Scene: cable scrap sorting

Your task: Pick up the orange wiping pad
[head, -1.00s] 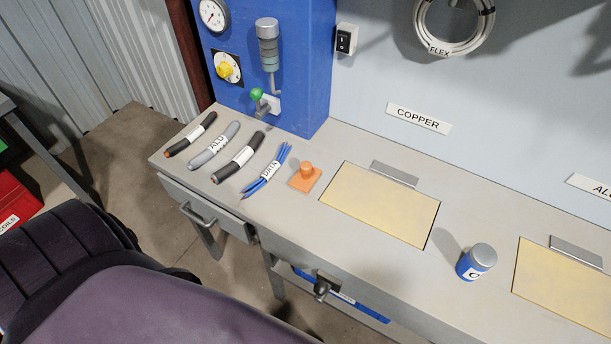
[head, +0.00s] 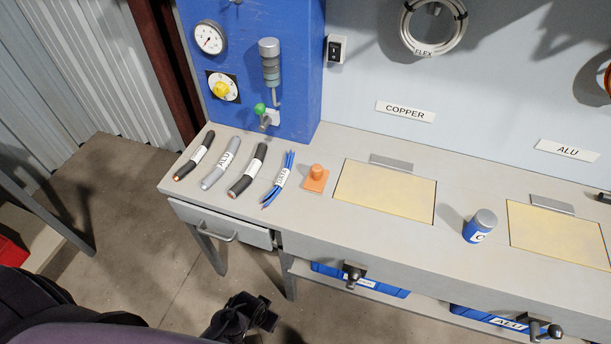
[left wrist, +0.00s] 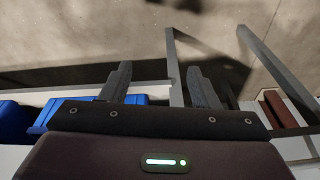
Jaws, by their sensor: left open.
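The orange wiping pad (head: 316,179) is a flat square with a knob on top. In the head view it lies on the grey bench, between the blue DATA cable bundle (head: 279,179) and the left yellow panel. My left gripper (head: 262,312) shows dark at the bottom of the head view, below and in front of the bench, well apart from the pad. In the left wrist view its two fingers (left wrist: 160,85) are spread with nothing between them, over the floor and the bench legs. The pad is not in the left wrist view. My right gripper is not in view.
Several cable pieces, including a grey ALU one (head: 221,164), lie left of the pad. A blue jar (head: 479,227) stands right of the left yellow panel (head: 385,192). The drawer (head: 222,224) and clamp-like handles (head: 354,276) stick out from the bench front. A blue cabinet (head: 262,70) stands behind.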

